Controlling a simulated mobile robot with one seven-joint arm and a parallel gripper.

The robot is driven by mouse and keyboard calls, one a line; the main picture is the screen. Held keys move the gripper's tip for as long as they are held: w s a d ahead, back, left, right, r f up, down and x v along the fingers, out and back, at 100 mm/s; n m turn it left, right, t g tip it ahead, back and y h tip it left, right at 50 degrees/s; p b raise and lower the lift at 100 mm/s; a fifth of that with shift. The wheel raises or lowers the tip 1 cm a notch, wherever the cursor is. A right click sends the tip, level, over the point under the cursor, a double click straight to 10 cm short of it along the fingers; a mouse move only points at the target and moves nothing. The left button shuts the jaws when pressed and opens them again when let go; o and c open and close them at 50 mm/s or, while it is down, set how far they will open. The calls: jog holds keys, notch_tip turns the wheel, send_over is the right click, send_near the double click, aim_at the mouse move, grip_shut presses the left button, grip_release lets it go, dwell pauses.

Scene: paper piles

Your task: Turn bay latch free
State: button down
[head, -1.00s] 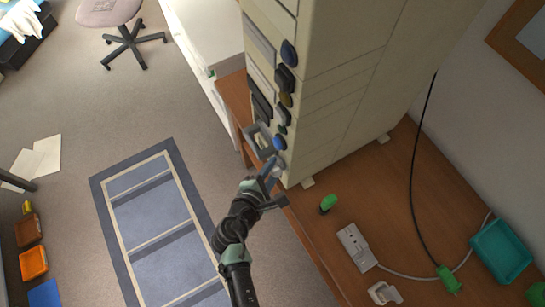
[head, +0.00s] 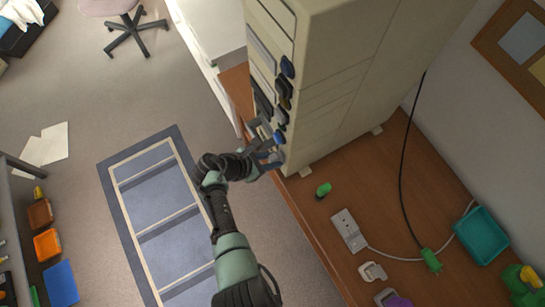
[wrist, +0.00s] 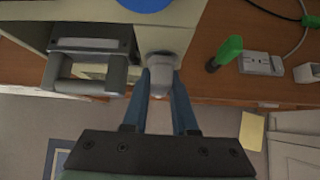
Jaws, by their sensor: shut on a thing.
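A tall beige computer tower (head: 340,100) stands on a wooden desk, with several knobs and a handle on its front face. In the wrist view, the bay latch (wrist: 163,62) is a small grey knob at the front's lower corner. My gripper (wrist: 163,88) has its two blue-grey fingers on either side of this latch, shut on it. In the head view, my gripper (head: 270,158) is at the tower's low front corner, and the latch is mostly hidden there. A grey bar handle (wrist: 85,70) sits just left of the latch in the wrist view.
A blue knob (wrist: 147,4) is close above the latch. On the desk (head: 300,220) are a green plug-like piece (head: 323,190), a white power strip (head: 348,230) and a teal tray (head: 481,235). The floor beside the desk is open.

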dwell(0.6)
jog(key=c, duration=0.7)
grip_release()
jog(key=shift+a+r, duration=0.1)
jog(key=v, duration=1.2)
jog(key=shift+a+r, duration=0.25)
jog(key=shift+a, duration=0.05)
jog(key=shift+a, duration=0.1)
